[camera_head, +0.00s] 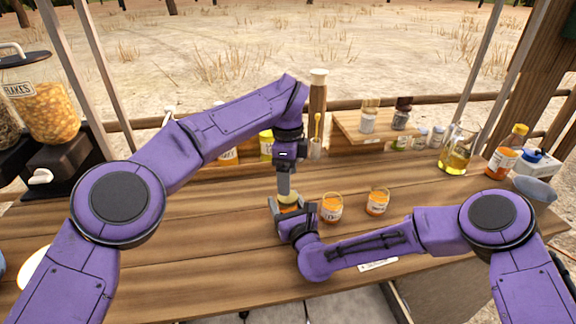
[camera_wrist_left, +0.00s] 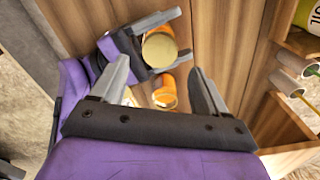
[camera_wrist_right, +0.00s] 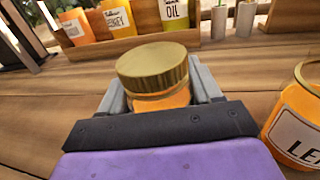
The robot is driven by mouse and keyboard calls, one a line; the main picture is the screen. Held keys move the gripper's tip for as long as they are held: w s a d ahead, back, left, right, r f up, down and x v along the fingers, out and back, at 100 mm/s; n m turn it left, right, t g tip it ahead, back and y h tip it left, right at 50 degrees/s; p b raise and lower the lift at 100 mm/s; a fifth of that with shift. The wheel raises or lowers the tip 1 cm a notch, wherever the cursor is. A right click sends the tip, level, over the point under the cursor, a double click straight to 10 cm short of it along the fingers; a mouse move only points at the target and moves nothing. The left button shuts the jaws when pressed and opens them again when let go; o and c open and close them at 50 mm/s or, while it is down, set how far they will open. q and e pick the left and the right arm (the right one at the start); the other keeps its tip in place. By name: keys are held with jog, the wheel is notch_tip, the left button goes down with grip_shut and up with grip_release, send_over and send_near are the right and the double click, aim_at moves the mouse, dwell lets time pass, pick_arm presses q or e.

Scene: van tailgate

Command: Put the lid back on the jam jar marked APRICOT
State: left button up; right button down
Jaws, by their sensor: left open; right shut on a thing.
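A jar of orange jam (camera_wrist_right: 162,100) stands between the fingers of my right gripper (camera_head: 289,211), which is shut on it. A ribbed gold lid (camera_wrist_right: 155,64) sits on top of this jar, roughly level; it also shows in the left wrist view (camera_wrist_left: 159,50). I cannot tell whether it is screwed tight. The jar's label is hidden, so I cannot read APRICOT. My left gripper (camera_head: 285,190) points down just above the lid, open, with nothing between its fingers. In its own wrist view the lid lies beyond the fingertips.
Two lidless orange jars stand right of the held jar: a nearer one (camera_head: 331,208), its label starting "LE" in the right wrist view (camera_wrist_right: 296,125), and a farther one (camera_head: 377,202). A raised wooden shelf (camera_head: 375,128) with small jars and an oil bottle (camera_head: 456,155) stand behind.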

pick_arm(q)
notch_tip(320, 180, down, 6)
jog(key=shift+r, duration=0.25)
